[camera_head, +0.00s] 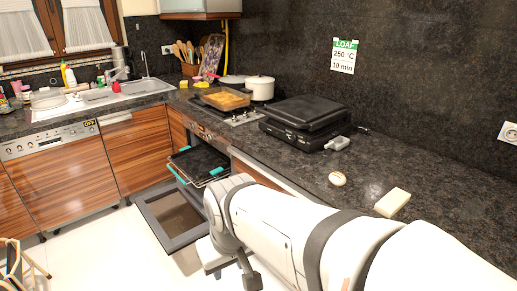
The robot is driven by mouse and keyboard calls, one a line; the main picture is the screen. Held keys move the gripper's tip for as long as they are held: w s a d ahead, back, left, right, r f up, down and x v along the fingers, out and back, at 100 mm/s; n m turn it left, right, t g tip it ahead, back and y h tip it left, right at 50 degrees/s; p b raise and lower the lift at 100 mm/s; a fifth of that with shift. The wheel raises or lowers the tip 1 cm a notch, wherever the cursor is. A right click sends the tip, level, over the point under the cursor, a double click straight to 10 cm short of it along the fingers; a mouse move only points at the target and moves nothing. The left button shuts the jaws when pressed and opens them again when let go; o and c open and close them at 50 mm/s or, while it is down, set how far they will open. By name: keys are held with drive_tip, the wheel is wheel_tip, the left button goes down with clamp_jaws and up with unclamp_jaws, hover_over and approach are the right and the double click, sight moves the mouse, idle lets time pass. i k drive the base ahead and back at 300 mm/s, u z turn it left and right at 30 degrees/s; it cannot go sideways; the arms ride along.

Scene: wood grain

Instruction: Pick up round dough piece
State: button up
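The round dough piece (337,178), small, pale and rounded, lies on the dark stone counter (300,165) at the right, with bare counter around it. My white arm reaches in from the lower right and passes in front of the counter edge. Its end bends down over the floor, in front of the cabinets, left of and lower in the picture than the dough. A dark part at that end, seemingly my gripper (250,276), shows near the bottom edge. Its fingers are not clear, so I cannot tell whether it is open or shut. Nothing shows between it and the dough being held.
A pale rectangular block (392,203) lies right of the dough. The oven door (172,217) hangs open below a dark tray (200,162) with teal grips.

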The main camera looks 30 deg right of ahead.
sight(337, 179)
drive_tip(key=z, duration=0.7)
drive_tip(key=i, duration=1.15)
drive_tip(key=z, duration=0.7)
drive_tip(key=k, duration=0.9)
drive_tip(key=z, duration=0.15)
drive_tip(key=i, duration=0.95)
drive_tip(key=u, duration=0.05)
